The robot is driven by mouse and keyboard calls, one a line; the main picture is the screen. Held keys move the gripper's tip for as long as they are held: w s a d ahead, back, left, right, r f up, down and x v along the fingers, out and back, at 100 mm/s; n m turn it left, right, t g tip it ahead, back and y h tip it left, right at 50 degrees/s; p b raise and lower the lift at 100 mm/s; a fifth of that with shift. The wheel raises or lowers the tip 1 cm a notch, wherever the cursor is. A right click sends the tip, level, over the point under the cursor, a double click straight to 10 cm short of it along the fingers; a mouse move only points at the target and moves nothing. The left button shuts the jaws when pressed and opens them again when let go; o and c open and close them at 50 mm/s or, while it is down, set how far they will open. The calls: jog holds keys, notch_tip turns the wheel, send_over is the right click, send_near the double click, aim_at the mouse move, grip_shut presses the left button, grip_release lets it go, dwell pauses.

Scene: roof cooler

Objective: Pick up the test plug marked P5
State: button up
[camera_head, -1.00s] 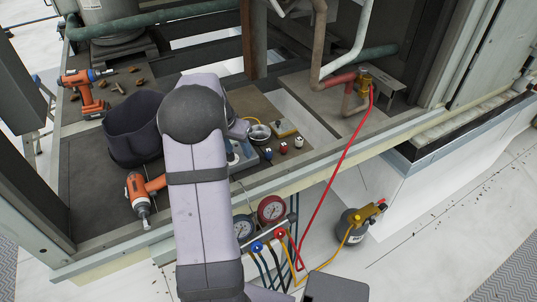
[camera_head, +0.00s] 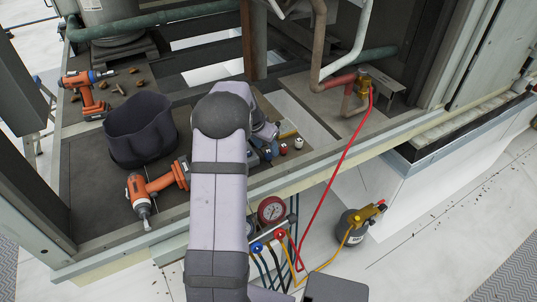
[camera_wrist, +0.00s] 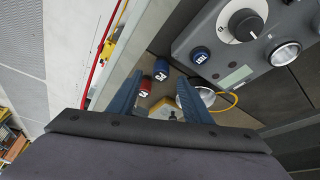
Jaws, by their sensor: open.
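Several small test plugs stand in a row on the deck. In the wrist view the blue plug (camera_wrist: 200,56) is right of my fingers. The labels are too small to read surely, so I cannot tell which is P5. My gripper (camera_wrist: 160,80) is open and empty; in the head view my arm largely hides it.
A grey instrument box with a dial (camera_wrist: 245,25) lies close to the plugs. The deck edge, a red hose (camera_head: 345,150) and a gauge (camera_head: 271,209) are close by.

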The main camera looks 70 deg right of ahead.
aim_at(268, 151)
jog(key=shift+p+x, duration=1.15)
jog(key=shift+x, duration=1.2)
jog(key=shift+w+a, duration=0.1)
grip_shut()
